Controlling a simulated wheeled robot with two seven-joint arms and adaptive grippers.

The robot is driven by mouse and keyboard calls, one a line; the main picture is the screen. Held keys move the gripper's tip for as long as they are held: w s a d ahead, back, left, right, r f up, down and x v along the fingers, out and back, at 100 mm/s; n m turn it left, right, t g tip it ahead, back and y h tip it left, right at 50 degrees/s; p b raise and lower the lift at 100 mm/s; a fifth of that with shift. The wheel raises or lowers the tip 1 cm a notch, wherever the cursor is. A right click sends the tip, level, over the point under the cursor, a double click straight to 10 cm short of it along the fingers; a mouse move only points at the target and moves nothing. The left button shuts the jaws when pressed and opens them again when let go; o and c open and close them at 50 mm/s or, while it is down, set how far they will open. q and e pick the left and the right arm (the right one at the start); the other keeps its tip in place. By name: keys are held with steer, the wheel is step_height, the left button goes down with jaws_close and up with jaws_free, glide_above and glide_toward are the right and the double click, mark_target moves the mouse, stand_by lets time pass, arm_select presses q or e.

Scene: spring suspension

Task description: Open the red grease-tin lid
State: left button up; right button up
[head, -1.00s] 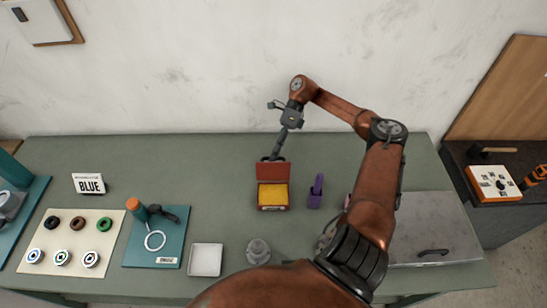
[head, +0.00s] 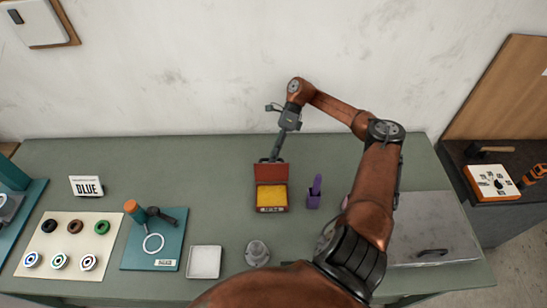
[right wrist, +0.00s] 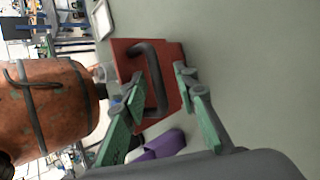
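The red grease tin (head: 272,209) stands on the green bench with yellow grease (head: 271,195) showing inside. Its red lid (head: 270,173) is raised at the back edge of the tin, tilted up. My right gripper (head: 276,159) is just behind the top of the lid. In the right wrist view, the lid's dark handle (right wrist: 157,88) lies between the two green fingers of my right gripper (right wrist: 158,78). The fingers are spread apart and do not visibly clamp it. My left gripper is not in view.
A purple holder (head: 314,193) stands just right of the tin. A white tray (head: 205,262) and a grey metal part (head: 257,253) are in front.

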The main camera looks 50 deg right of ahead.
step_height(320, 180, up, 10)
stand_by(0.5)
stand_by(0.5)
